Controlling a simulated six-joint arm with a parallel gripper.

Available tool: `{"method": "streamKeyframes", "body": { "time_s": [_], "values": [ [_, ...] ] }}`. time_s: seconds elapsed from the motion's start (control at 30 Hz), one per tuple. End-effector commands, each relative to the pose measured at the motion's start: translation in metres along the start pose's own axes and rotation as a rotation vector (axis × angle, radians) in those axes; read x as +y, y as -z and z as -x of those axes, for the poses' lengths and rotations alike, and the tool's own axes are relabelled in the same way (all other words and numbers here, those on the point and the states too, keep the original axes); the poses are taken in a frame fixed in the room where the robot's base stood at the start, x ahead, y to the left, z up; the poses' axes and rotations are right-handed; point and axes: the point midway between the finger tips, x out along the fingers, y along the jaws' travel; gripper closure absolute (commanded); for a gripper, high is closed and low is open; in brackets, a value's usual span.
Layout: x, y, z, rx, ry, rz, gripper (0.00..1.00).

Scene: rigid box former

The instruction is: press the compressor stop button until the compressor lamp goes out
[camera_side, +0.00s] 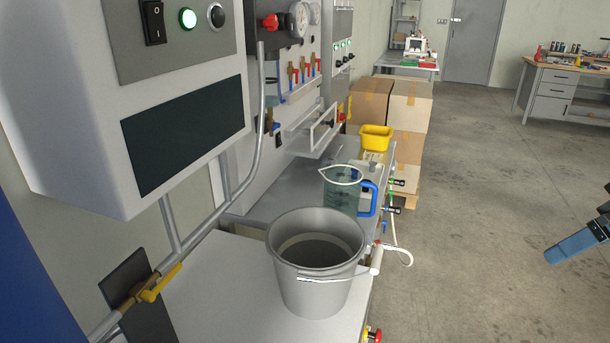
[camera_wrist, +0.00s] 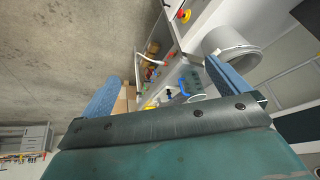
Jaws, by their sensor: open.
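In the side view, a grey panel at the upper left carries a black rocker switch (camera_side: 154,22), a lit green lamp (camera_side: 187,19) and a round dark button (camera_side: 217,16) in a metal ring. No readable label tells whether these belong to the compressor. A red button on yellow (camera_side: 374,335) is partly cut off at the bottom edge; a red button on yellow (camera_wrist: 184,15) also shows in the wrist view. My gripper (camera_side: 560,250) is at the right edge, far from the panel, with a blue finger showing. In the wrist view my gripper (camera_wrist: 162,82) is open and empty, its blue fingers apart.
A grey bucket (camera_side: 312,305) and a jug with a blue handle (camera_side: 342,192) stand on the benches. A yellow container (camera_side: 375,138) is behind them. A grey pipe (camera_side: 262,110) runs beside the panel. Cardboard boxes (camera_side: 408,108) are stacked farther back. Open floor (camera_side: 470,200) lies between bench and gripper.

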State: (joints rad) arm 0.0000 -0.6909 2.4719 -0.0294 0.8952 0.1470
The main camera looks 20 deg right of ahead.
Motion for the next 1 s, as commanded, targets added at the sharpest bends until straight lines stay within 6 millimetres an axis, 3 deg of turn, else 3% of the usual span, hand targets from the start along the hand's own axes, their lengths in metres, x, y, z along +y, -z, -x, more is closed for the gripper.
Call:
{"method": "streamKeyframes", "body": {
  "time_s": [0.2, 0.5, 0.77, 1.0],
  "values": [
    [0.006, -0.01, 0.004, 0.026, -0.015, 0.113, 0.0],
    [0.007, -0.01, 0.004, 0.027, -0.017, 0.126, 0.02],
    [0.006, -0.008, 0.002, 0.02, -0.015, 0.152, 0.53],
    [0.001, 0.003, -0.013, -0.01, 0.0, 0.275, 1.0]
  ]
}}
